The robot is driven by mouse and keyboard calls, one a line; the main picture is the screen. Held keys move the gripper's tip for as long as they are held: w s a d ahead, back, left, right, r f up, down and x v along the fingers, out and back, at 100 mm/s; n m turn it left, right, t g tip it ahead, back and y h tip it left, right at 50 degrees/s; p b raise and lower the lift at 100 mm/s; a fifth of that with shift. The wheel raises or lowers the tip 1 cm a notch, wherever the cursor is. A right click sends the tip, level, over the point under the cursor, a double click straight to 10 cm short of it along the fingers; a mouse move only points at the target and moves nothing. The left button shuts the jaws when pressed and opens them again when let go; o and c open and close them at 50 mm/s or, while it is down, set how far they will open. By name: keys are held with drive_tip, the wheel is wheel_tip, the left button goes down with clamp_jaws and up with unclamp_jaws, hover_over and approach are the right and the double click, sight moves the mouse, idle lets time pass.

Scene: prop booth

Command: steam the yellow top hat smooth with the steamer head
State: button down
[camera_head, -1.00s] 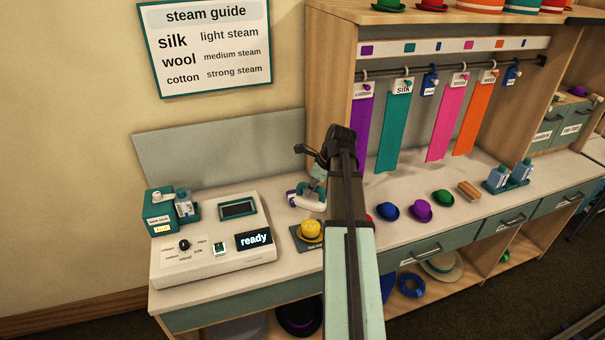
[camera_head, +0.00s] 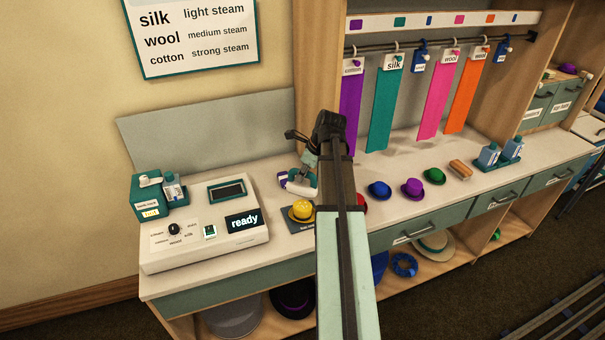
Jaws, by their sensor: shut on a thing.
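The yellow top hat (camera_head: 301,208) sits on a dark mat (camera_head: 297,224) on the counter, right of the steamer console. The white and teal steamer head (camera_head: 299,186) is just behind and above the hat in the picture. My gripper (camera_head: 306,170) is shut on the steamer head. Whether the head touches the hat cannot be told. My own arm hides the gripper's right side and part of the counter.
The steamer console (camera_head: 205,228) reads "ready"; its dial's exact setting is too small to tell. A teal tank (camera_head: 147,196) stands behind it. Red, blue (camera_head: 380,190), purple (camera_head: 412,188) and green (camera_head: 435,175) hats and a brush (camera_head: 460,169) line the counter. Cloth strips (camera_head: 386,105) hang behind.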

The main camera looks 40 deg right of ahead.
sight(302, 183)
drive_tip(key=shift+f+b, duration=1.7)
drive_tip(key=shift+f, duration=0.3)
drive_tip(key=shift+r+p, duration=0.1)
drive_tip(key=shift+p, duration=0.2)
drive_tip(key=shift+r+p, duration=0.45)
drive_tip(key=shift+p, duration=0.15)
wheel_tip(302, 183, up, 14)
drive_tip(key=p, duration=1.1)
